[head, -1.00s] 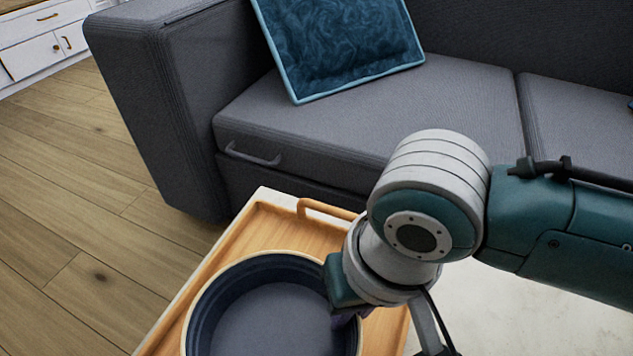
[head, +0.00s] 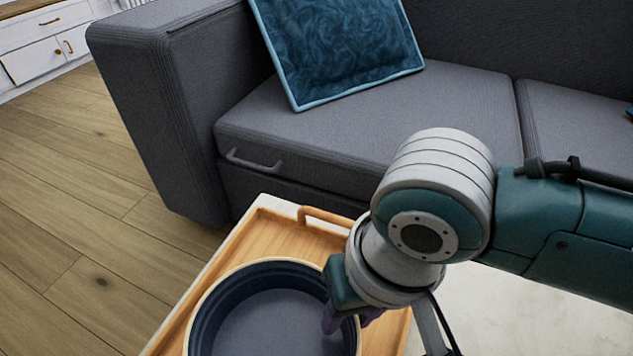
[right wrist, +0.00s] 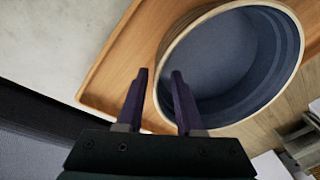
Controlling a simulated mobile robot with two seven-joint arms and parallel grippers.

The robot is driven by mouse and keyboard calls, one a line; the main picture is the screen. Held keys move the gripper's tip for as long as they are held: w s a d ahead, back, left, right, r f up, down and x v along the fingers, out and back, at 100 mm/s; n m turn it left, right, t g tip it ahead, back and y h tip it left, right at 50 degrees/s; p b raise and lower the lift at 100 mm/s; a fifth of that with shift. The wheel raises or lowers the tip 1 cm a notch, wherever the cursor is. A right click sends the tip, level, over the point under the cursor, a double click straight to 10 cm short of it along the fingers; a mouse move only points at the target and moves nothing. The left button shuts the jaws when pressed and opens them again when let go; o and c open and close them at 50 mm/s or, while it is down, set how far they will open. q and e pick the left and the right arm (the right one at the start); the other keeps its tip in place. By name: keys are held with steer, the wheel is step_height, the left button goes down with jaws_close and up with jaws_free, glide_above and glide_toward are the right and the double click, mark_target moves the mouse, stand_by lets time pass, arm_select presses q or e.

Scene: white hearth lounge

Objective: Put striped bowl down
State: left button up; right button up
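The striped bowl (head: 272,322) is round and dark blue inside with a pale tan rim. It sits upright in the wooden tray (head: 277,236) at the bottom of the head view. It also shows in the right wrist view (right wrist: 222,62). My right gripper (right wrist: 159,72) is at the bowl's rim, with its purple fingers spread apart. One finger is inside the bowl and the other outside, with the rim between them and gaps visible. In the head view, the right gripper (head: 347,322) is partly hidden by its wrist. My left gripper is not in view.
The tray lies on a pale tabletop (head: 480,318), bare to the right. A grey sofa (head: 340,135) with a blue cushion (head: 340,45) stands close behind. Wooden floor (head: 75,220) is open at left, with white cabinets (head: 40,55) at the far left.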

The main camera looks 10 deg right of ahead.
steer(key=s+r+n+t+y+p, duration=0.1)
steer(key=s+r+p, duration=0.15)
steer(key=r, duration=0.45)
steer(key=s+r+n+y+p, duration=0.1)
steer(key=s+r+p, duration=0.1)
steer(key=r+p, duration=0.3)
steer(key=s+d+r+h, duration=0.1)
steer(key=s+d+r, duration=0.1)
steer(key=d, duration=0.3)
steer(key=s+d+r+t+h+b, duration=0.1)
steer(key=s+d+h, duration=0.1)
steer(key=d, duration=0.3)
steer(key=shift+s+d+r, duration=0.2)
steer(key=shift+s+r, duration=0.2)
steer(key=shift+s, duration=0.45)
